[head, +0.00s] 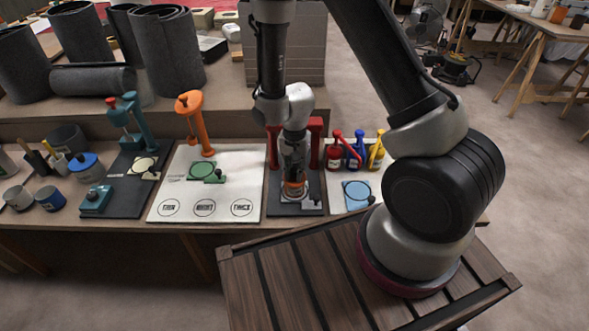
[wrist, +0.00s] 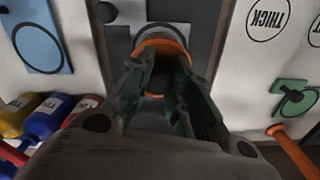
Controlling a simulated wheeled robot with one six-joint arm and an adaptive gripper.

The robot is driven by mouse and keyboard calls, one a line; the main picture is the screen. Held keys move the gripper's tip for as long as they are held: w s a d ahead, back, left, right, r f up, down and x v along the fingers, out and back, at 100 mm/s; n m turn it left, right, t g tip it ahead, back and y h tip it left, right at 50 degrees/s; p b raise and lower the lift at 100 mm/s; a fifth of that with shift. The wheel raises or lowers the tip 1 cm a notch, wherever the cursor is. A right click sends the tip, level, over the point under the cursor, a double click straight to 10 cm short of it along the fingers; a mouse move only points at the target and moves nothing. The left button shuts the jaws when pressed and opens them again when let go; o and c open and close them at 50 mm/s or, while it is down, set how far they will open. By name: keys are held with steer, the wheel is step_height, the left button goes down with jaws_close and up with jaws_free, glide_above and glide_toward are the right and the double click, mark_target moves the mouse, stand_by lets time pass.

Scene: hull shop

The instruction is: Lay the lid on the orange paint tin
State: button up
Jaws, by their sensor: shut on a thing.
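My gripper (head: 293,176) points down over the dark board between the two red posts. In the wrist view its fingers (wrist: 165,100) are close together around a small dark part, which I take to be the lid's grip. The lid is mostly hidden by the fingers. The orange paint tin (head: 293,188) is directly below the fingertips, and its orange rim (wrist: 178,47) shows past them in the wrist view. I cannot tell whether the lid touches the tin.
Red posts (head: 316,140) stand close behind my gripper. Red, blue and yellow bottles (head: 356,154) are to the right, with a blue plate (head: 357,194) in front. An orange stand (head: 192,125) and green plate (head: 207,171) are on the white board (head: 180,208) to the left.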

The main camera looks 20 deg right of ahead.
steer(key=o, duration=1.3)
steer(key=shift+r, duration=3.5)
steer(key=shift+s+d+n, duration=0.15)
steer(key=shift+s+n, duration=0.2)
steer(key=shift+n, duration=0.15)
steer(key=s+d+r+n+t, duration=0.1)
steer(key=s+d+r, duration=0.4)
steer(key=r, duration=0.5)
steer(key=s+d+r+n+t, duration=0.2)
steer(key=s+d+r, duration=0.2)
steer(key=s+r, duration=0.3)
steer(key=s+d+r+n+t, duration=0.1)
steer(key=s+d+r, duration=0.4)
steer(key=r, duration=1)
steer(key=shift+s+d+n, duration=0.3)
steer(key=shift+s+n, duration=0.35)
steer(key=shift+n, duration=0.15)
